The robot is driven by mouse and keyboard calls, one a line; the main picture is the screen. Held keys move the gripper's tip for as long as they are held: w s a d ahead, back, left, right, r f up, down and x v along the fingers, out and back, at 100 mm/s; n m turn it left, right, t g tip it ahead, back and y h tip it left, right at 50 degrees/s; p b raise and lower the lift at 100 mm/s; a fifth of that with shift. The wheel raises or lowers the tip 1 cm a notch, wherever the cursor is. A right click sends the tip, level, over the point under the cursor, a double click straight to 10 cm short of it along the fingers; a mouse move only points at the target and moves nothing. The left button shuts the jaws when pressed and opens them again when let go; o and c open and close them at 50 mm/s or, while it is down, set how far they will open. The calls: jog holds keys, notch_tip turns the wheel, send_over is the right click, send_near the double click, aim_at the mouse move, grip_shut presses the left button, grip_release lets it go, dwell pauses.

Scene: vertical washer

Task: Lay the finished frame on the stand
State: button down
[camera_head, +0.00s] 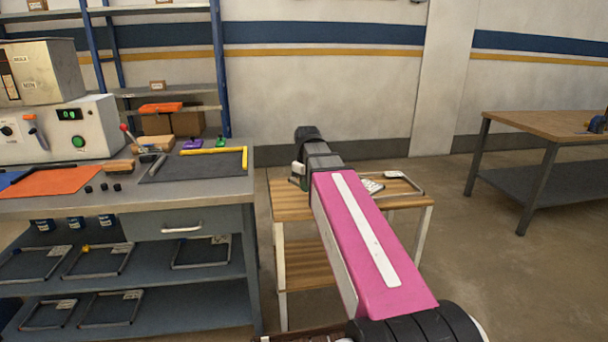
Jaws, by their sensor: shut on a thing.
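The finished frame (409,193), a thin grey metal outline with a white gridded label, shows to the right of my pink arm link, over the wooden top of the stand (285,203). Its left part is hidden behind my arm. I cannot tell whether it touches the top or hangs just above it. My gripper (298,178) is at the left side of the link, over the stand's back left, pointing down and shut on the frame. The fingertips and the grip itself are mostly hidden.
A grey workbench (222,190) stands close on the left, with a dark mat, yellow bars (213,150) and an orange sheet. Several similar frames lie on its lower shelves (205,273). A wooden table (545,120) stands right. Floor between stand and table is clear.

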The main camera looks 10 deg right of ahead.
aim_at(300, 207)
jog(key=w+a+r+n, duration=0.2)
jog(key=w+n, duration=0.2)
jog(key=n, duration=0.6)
jog(key=shift+d+f, duration=0.15)
jog(key=shift+f, duration=5)
jog(key=shift+f, duration=0.15)
jog(key=c, duration=1.2)
grip_release()
jog(key=shift+o, duration=0.2)
notch_tip(300, 207, up, 8)
